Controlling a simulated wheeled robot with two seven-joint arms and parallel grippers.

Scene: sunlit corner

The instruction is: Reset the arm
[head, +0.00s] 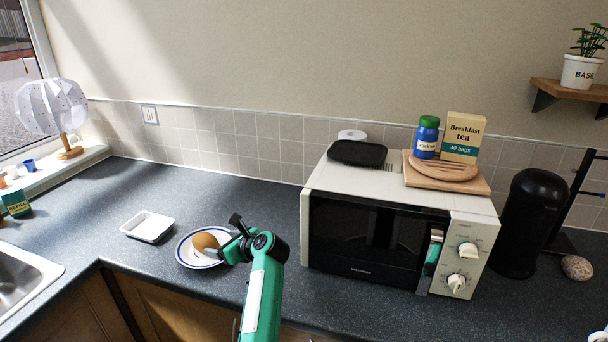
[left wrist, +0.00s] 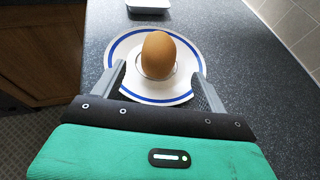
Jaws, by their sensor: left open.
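My left gripper (head: 226,240) is open at the right side of a white plate with a blue rim (head: 184,257). A brown egg (head: 205,242) sits in the middle of the plate. In the left wrist view, the two grey fingers of the gripper (left wrist: 160,80) are spread over the near part of the plate (left wrist: 128,42), and the egg (left wrist: 158,50) stands between and just beyond their tips. I cannot tell whether a finger touches the plate. My right gripper is not in view.
A small white dish (head: 147,227) lies left of the plate. A white microwave (head: 477,232) stands right of my arm, with a wooden board (head: 475,183), a jar (head: 427,137) and a tea box (head: 463,138) on top. A sink (head: 22,275) is at left. The counter behind the plate is clear.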

